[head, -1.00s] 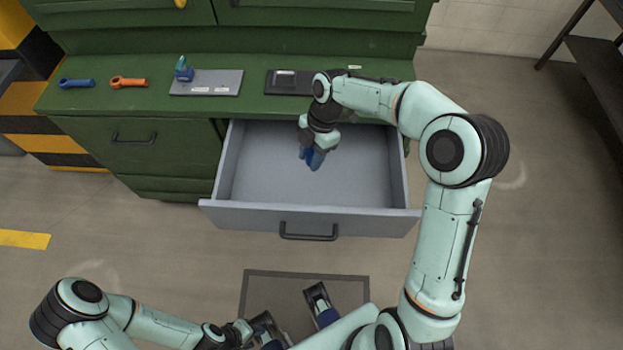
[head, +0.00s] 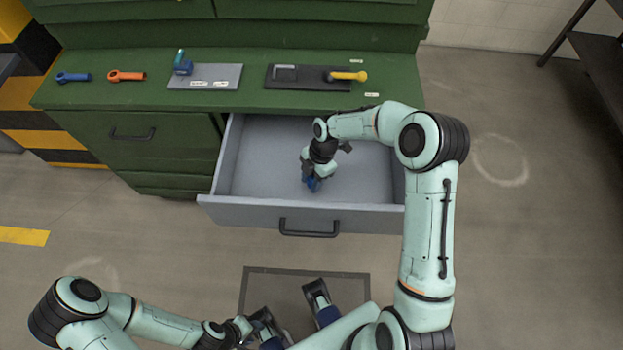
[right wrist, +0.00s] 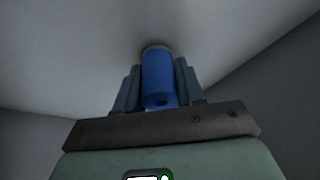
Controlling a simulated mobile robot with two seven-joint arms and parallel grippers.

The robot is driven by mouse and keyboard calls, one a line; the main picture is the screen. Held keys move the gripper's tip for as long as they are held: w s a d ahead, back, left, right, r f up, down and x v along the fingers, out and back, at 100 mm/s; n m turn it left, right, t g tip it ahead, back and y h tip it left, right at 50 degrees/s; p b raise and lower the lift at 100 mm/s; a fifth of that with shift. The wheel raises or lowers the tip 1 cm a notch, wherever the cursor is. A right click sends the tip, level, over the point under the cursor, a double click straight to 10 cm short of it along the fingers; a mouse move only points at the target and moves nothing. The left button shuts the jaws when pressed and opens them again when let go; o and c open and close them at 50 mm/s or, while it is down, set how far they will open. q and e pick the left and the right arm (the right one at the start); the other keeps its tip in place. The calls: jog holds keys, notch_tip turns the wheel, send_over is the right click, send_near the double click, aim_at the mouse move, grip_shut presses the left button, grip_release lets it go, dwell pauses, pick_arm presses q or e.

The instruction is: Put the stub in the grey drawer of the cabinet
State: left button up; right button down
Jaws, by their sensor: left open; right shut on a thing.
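The stub is a blue cylinder (right wrist: 158,75), held upright between the two fingers of my right gripper (right wrist: 160,88) in the right wrist view. In the head view my right gripper (head: 311,182) is inside the open grey drawer (head: 260,215), near its middle, and a bit of blue stub shows at its tips. The far end of the stub is at or very near the drawer floor; I cannot tell if it touches. My left gripper (head: 245,331) is low in the head view, away from the drawer, open with nothing visible in it.
The green cabinet top (head: 130,97) bears a blue tool (head: 74,77), an orange tool (head: 126,75), a grey plate (head: 215,83) with a blue-teal item (head: 183,65), and a dark plate (head: 290,95) with a yellow-handled tool (head: 348,76). The drawer looks otherwise empty.

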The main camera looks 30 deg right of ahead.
jog(key=c, duration=0.7)
grip_release()
jog(key=p+v, duration=0.1)
jog(key=v, duration=1.1)
jog(key=shift+r, duration=0.15)
